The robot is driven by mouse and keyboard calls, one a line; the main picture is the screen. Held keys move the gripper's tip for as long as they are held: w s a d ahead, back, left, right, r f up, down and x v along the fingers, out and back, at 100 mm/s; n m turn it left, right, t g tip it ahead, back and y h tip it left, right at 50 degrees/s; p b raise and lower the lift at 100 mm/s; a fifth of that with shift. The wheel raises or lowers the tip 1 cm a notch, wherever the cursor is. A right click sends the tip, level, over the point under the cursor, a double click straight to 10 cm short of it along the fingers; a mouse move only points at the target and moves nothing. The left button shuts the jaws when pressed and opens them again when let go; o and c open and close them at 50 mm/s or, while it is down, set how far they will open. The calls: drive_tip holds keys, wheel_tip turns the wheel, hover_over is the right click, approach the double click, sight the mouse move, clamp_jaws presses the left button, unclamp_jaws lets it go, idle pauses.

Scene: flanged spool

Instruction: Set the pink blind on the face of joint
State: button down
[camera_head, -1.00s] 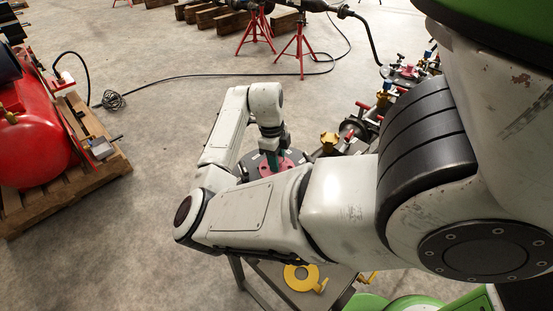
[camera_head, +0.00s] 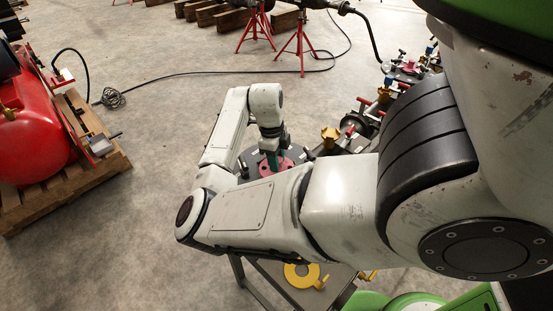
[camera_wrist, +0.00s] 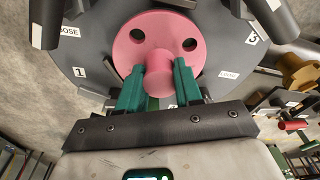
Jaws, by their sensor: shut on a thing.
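The pink blind (camera_wrist: 150,32) is a round disc with holes and a central knob, in the upper middle of the wrist view. It also shows in the head view (camera_head: 287,163), partly hidden by my arm. My gripper (camera_wrist: 160,80) has its green fingers shut on the knob. In the head view my gripper (camera_head: 272,158) points down at the blind. The disc lies over the dark round face of the joint (camera_wrist: 95,60), which carries labels "1", "3" and "LOOSE". Whether the disc touches the face cannot be told.
Dark posts (camera_wrist: 45,22) stand around the face. A yellow ring (camera_head: 301,277) lies on the table below my arm. Pipework with a yellow knob (camera_head: 330,136) stands to the right. A red tank (camera_head: 32,145) on a pallet is at the left, with open floor between.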

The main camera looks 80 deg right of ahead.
drive_tip(key=c, duration=0.7)
unclamp_jaws()
drive_tip(key=r, duration=0.3)
drive_tip(key=r+b, duration=0.1)
drive_tip(key=r, duration=0.3)
drive_tip(key=w+r, duration=0.1)
drive_tip(key=r, duration=0.2)
drive_tip(key=shift+w+d+r+b, duration=0.1)
drive_tip(key=shift+d+r+b, duration=0.1)
drive_tip(key=shift+r+b, duration=0.15)
